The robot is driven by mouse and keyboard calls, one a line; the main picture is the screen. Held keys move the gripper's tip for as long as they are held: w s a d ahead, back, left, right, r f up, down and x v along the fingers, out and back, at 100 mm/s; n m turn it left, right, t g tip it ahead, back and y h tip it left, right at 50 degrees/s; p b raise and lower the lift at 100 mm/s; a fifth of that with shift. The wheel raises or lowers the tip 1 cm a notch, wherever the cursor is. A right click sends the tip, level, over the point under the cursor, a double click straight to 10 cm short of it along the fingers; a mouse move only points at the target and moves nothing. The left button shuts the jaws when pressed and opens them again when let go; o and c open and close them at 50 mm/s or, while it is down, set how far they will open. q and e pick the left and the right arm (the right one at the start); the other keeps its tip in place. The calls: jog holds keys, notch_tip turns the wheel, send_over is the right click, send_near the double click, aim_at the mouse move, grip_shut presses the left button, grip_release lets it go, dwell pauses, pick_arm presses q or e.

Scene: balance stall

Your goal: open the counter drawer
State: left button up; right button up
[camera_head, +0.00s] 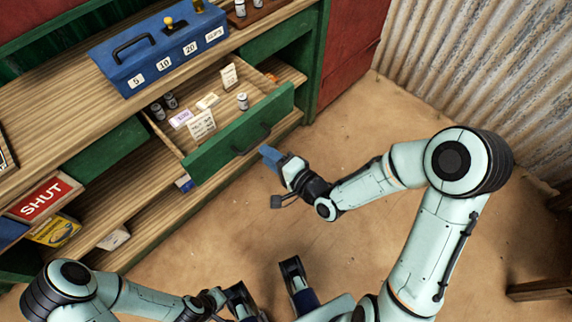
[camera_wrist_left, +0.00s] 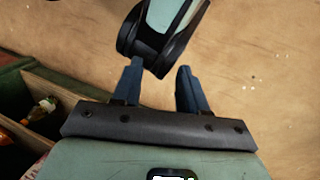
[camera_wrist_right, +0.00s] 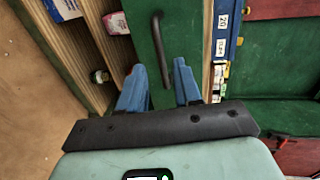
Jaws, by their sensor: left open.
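The counter drawer (camera_head: 240,135) stands pulled out from the wooden counter, its inside showing. Its green front carries a dark bar handle (camera_head: 251,139), which also shows in the right wrist view (camera_wrist_right: 159,45). My right gripper (camera_head: 269,154) is just in front of the handle, seemingly a little apart from it. In the right wrist view its blue fingers (camera_wrist_right: 158,66) are spread and empty, with the handle beyond them. My left gripper (camera_wrist_left: 160,66) is open and empty, away from the drawer and over the floor side.
The drawer holds small bottles (camera_head: 242,101), cards and papers (camera_head: 201,126). A blue cash box (camera_head: 155,62) stands on the counter above. A red SHUT sign (camera_head: 45,198) is at the left. The sandy floor (camera_head: 330,110) before the drawer is clear.

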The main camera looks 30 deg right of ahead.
pick_arm(q)
jog(key=s+d+r+g+p, duration=0.1)
jog(key=s+r+p, duration=0.2)
jog(key=r+p, duration=1.1)
jog(key=shift+s+d+r+g+h+p, duration=0.2)
jog(key=shift+d+g+h+p, duration=0.1)
jog(key=shift+g+p, duration=0.1)
pick_arm(e)
jog(key=v, duration=0.6)
jog(key=shift+s, duration=0.25)
jog(key=s+a+f+n+g, duration=0.2)
jog(key=s+f+n+g, duration=0.15)
jog(key=f, duration=0.35)
jog(key=s+a+f+n+g, duration=0.2)
jog(key=s+f+n+g, duration=0.1)
jog(key=s+f+g, duration=0.3)
pick_arm(q)
jog(key=shift+w+r+p, duration=0.3)
jog(key=shift+r, duration=0.2)
pick_arm(e)
jog(key=s+f+n+g+h, duration=0.1)
jog(key=s+f+n+g, duration=0.2)
jog(key=s, duration=0.7)
jog(key=f+g, duration=0.2)
jog(key=g, duration=0.1)
jog(key=shift+h, duration=0.4)
